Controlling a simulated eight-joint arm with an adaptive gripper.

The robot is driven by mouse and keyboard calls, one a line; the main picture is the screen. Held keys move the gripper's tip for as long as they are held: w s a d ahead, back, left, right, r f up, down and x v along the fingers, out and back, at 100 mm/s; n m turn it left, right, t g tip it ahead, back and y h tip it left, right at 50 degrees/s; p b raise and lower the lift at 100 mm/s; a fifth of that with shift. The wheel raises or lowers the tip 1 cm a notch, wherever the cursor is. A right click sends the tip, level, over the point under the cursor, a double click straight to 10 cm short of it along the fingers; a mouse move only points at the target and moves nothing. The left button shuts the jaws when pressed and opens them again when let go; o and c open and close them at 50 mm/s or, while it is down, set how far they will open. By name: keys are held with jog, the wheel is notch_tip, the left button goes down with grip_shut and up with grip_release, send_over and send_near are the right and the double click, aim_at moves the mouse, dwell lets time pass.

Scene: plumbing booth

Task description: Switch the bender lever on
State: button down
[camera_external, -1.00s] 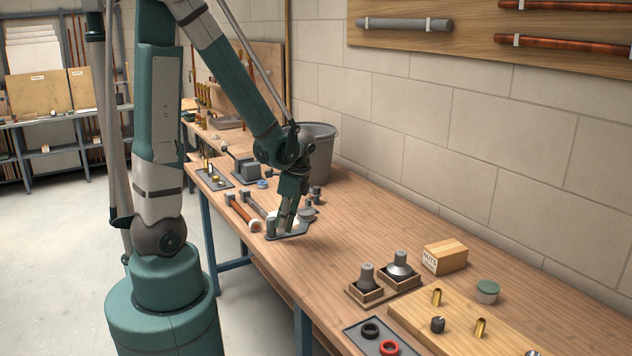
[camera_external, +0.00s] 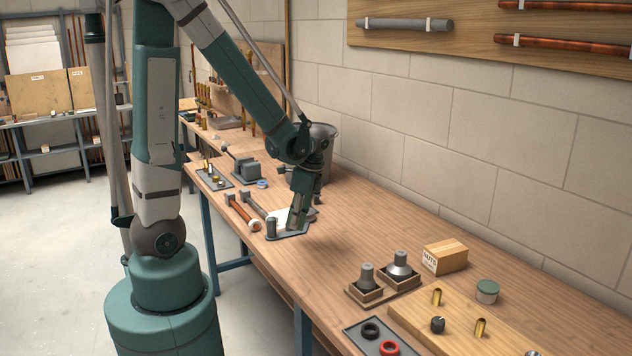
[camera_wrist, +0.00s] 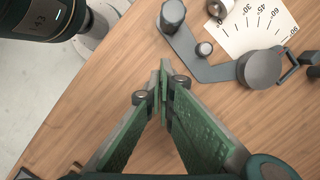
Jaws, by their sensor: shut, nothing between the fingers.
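The bender (camera_external: 274,229) is a grey tool with a dial on the bench, partly hidden behind my gripper (camera_external: 293,226). The wrist view shows its grey bar (camera_wrist: 205,66) running from a dark upright cylinder (camera_wrist: 172,16) to a round grey disc (camera_wrist: 260,68). A white angle scale (camera_wrist: 250,22) lies behind it, with a small round peg (camera_wrist: 204,49) near its corner. My gripper (camera_wrist: 158,88) is shut and empty, its tips pointing at the bench just in front of the bar, apart from it in that view. I cannot tell which part is the lever.
Hammer-like tools (camera_external: 240,212) lie left of the bender. A grey vice-like block (camera_external: 246,168) and a bucket (camera_external: 322,140) stand farther back. Bare bench (camera_external: 370,225) lies to the right, before the wooden holders (camera_external: 368,292) and the box (camera_external: 445,257).

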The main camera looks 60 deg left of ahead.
jog(key=p+v, duration=0.1)
jog(key=v, duration=0.7)
jog(key=shift+d, duration=0.15)
jog(key=shift+r, duration=0.1)
dwell(0.4)
jog(key=s+d+r+n+t+h, duration=0.2)
jog(key=s+d+r+n+t, duration=0.3)
jog(key=d+r+n+t, duration=0.4)
jog(key=shift+d+r+n, duration=0.3)
jog(key=shift+d+r, duration=0.05)
jog(key=shift+r, duration=1.7)
jog(key=shift+f, duration=0.1)
notch_tip(320, 180, down, 14)
jog(key=b, duration=1.4)
jog(key=shift+f, duration=0.25)
